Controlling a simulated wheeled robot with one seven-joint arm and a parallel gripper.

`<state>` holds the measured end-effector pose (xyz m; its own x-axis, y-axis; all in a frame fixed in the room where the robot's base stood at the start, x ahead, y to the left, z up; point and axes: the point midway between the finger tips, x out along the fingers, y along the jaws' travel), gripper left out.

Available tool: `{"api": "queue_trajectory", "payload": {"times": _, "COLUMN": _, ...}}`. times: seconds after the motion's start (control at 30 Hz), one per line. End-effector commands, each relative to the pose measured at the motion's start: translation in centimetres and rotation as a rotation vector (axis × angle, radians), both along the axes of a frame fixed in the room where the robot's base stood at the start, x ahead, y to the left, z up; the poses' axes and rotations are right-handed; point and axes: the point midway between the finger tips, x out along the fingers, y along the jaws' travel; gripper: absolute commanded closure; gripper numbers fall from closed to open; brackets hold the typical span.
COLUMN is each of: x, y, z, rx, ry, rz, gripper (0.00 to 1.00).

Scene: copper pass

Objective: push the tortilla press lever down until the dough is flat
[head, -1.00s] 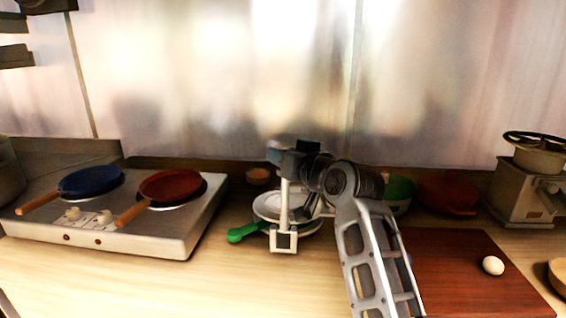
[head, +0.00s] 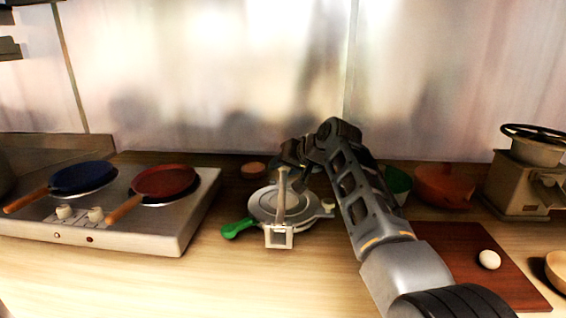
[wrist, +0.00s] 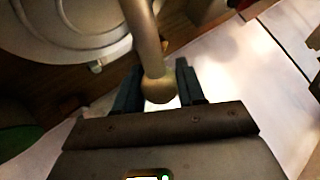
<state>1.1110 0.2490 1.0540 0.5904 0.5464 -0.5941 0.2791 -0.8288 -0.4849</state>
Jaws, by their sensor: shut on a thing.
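The tortilla press (head: 262,209) stands on the counter in the middle of the head view, with pale round plates and a square bracket at its front. Its metal lever (head: 281,205) rises from the bracket toward my gripper (head: 285,168), which is at the lever's far end. In the wrist view the lever (wrist: 146,38) runs down to a round knob (wrist: 159,88) between the two dark fingers of my gripper (wrist: 157,79). My gripper is shut on the lever. A round plate of the press (wrist: 65,25) shows at upper left. I cannot see any dough.
A double burner (head: 150,232) with a blue pan (head: 84,177) and a red pan (head: 163,181) stands at left. A green-handled thing (head: 238,228) lies beside the press. At right are a dark red board (head: 450,255) with an egg (head: 489,259), bowls and a grinder-like machine (head: 515,185).

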Motion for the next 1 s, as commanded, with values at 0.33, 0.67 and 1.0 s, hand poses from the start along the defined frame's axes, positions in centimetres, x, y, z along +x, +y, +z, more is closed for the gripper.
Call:
{"api": "queue_trajectory", "payload": {"times": 0.33, "x": 0.4, "y": -0.6, "z": -1.5, "rx": -0.002, "ry": -0.004, "rz": -0.009, "gripper": 1.0}}
{"api": "queue_trajectory", "payload": {"times": 0.67, "x": 0.4, "y": -0.6, "z": -1.6, "rx": -0.003, "ry": -0.003, "rz": -0.009, "gripper": 1.0}}
{"api": "queue_trajectory", "payload": {"times": 1.0, "x": 0.3, "y": -0.4, "z": -1.5, "rx": -0.003, "ry": -0.003, "rz": -0.005, "gripper": 0.36}}
